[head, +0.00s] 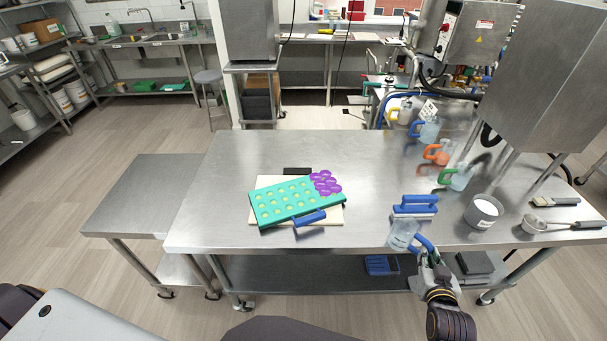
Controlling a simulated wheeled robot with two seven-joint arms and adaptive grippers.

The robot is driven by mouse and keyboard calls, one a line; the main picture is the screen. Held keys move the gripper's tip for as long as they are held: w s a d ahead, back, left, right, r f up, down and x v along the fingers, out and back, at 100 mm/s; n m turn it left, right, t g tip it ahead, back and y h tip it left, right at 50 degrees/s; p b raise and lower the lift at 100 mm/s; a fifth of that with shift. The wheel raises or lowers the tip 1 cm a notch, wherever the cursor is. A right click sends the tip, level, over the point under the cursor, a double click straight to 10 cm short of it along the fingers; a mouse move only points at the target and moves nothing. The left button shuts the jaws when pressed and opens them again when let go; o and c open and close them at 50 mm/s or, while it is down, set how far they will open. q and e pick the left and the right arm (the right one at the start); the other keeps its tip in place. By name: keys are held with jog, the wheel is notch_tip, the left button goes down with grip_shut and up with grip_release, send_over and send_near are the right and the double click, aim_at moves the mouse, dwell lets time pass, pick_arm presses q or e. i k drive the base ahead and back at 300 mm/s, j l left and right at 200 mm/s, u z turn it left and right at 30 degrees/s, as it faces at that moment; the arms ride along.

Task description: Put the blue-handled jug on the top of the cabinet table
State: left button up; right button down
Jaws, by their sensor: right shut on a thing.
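A clear jug with a blue handle (403,236) is at the front edge of the large steel table, right of centre. My right gripper (427,254) is shut on its blue handle. The jug looks upright; I cannot tell whether it touches the table or hangs just in front of it. Another clear jug with a blue handle (429,130) stands at the back right of this table. My left gripper is not in view.
A blue-handled brush (414,206) lies just behind the held jug. A teal mould (290,203) with purple pieces sits centre-left. Orange-handled (437,153) and green-handled (458,178) jugs and a steel pot (484,211) stand right. The table's middle is clear.

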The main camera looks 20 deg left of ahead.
aim_at(221, 191)
jog(key=j, duration=0.5)
jog(key=k+j+z, duration=0.1)
jog(key=j, duration=0.35)
jog(key=k+j, duration=0.1)
jog(key=j, duration=0.9)
jog(key=k+j+z, duration=0.1)
jog(key=j, duration=0.35)
jog(key=k+j, duration=0.15)
jog(key=j, duration=0.35)
jog(key=j+z, duration=0.1)
jog(key=j, duration=0.35)
jog(key=k+j, duration=0.2)
jog(key=j, duration=0.3)
jog(key=i+j, duration=0.1)
jog(key=j, duration=0.2)
jog(key=i+j+z, duration=0.1)
jog(key=j, duration=0.25)
jog(key=i+j, duration=0.15)
jog(key=j, duration=0.15)
jog(key=i+j, duration=0.1)
jog(key=j, duration=0.25)
jog(key=z, duration=0.05)
